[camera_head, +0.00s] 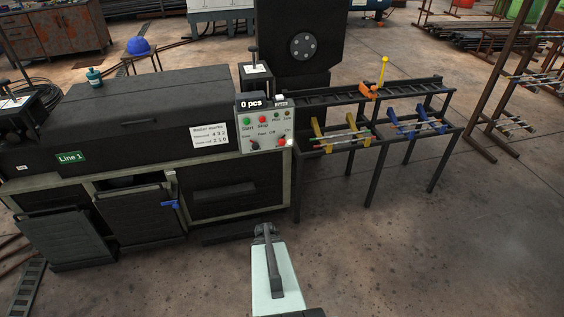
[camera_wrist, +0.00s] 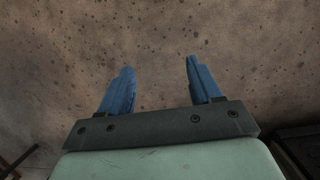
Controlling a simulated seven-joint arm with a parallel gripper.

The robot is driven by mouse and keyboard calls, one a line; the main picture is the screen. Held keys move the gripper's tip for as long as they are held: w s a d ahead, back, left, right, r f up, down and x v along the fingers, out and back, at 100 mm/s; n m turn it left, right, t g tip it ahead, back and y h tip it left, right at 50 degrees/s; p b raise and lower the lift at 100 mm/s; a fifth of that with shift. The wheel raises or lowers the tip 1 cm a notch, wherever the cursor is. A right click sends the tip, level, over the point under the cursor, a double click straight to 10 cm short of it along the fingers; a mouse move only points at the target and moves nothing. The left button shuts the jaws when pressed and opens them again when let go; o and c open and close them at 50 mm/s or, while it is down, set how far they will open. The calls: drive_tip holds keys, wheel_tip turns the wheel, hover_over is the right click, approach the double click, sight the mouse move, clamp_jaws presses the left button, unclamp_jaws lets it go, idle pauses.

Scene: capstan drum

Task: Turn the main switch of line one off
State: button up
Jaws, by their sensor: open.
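The Line 1 machine (camera_head: 120,108) stands at the left and carries a green "Line 1" sign (camera_head: 69,158). A light grey control panel (camera_head: 265,134) sits at its right end, under a "0 pcs" display (camera_head: 250,103). The small labels are too blurred to tell which is the main switch. My gripper is open and empty in the wrist view (camera_wrist: 157,65), its blue fingers apart above bare floor. In the head view, my arm is below and apart from the panel.
A dark rack (camera_head: 375,110) with orange, yellow and blue holders stands right of the panel. Cabinet doors, one with a blue handle (camera_head: 170,204), hang on the machine's front. A blue helmet (camera_head: 138,46) sits behind. The floor (camera_head: 400,255) at the front right is clear.

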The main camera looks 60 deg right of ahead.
drive_tip(key=s+d+r+m+t+h, duration=0.1)
drive_tip(key=d+r+h, duration=0.25)
drive_tip(key=d, duration=1.15)
drive_tip(key=d+r+m+t+h, duration=0.1)
drive_tip(key=d+r+t+h, duration=0.3)
drive_tip(key=d, duration=1.2)
drive_tip(key=n+t+h, duration=0.3)
drive_tip(key=t+h, duration=0.4)
drive_tip(key=t, duration=0.3)
approach(282, 143)
drive_tip(key=x, duration=1.1)
drive_tip(key=shift+s, duration=0.1)
drive_tip(key=shift+c, duration=0.2)
